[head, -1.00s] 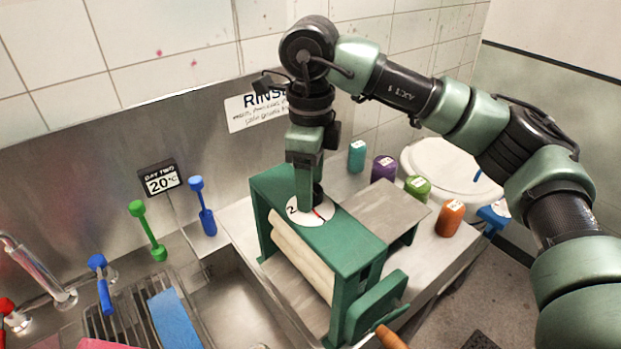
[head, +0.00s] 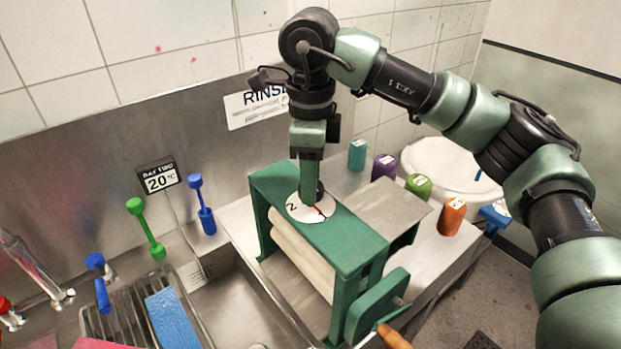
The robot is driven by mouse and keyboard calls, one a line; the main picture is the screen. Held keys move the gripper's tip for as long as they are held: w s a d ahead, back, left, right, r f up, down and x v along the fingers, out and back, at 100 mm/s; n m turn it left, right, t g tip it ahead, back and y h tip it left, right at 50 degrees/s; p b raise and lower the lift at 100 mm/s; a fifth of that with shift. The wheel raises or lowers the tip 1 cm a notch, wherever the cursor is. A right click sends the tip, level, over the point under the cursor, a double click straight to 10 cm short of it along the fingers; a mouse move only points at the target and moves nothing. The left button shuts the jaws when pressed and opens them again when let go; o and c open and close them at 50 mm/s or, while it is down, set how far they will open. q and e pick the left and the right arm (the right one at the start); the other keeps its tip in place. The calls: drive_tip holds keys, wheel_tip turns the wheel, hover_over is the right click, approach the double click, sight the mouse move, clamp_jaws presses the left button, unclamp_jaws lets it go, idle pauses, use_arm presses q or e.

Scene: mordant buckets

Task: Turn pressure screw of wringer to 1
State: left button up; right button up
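The green wringer (head: 345,240) stands on the steel counter beside the sink, its pale rollers (head: 300,255) showing at the front. A white dial (head: 297,212) with a red pointer lies on its top; a "2" shows at the dial's left and the pointer is at its right part, near what looks like a "1". The dark pressure screw knob (head: 320,187) rises from the dial, mostly hidden. My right gripper (head: 311,192) points down from above, right at the knob. Its fingers overlap in this view, so its grip cannot be seen. My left gripper is not in view.
A wooden crank handle (head: 393,337) is at the wringer's front right. Teal, purple, green and orange bottles (head: 451,217) stand along the counter behind.

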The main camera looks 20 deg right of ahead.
drive_tip(key=shift+o, duration=1.2)
wheel_tip(320, 180, up, 8)
drive_tip(key=shift+f+b, duration=0.1)
drive_tip(key=shift+b, duration=0.65)
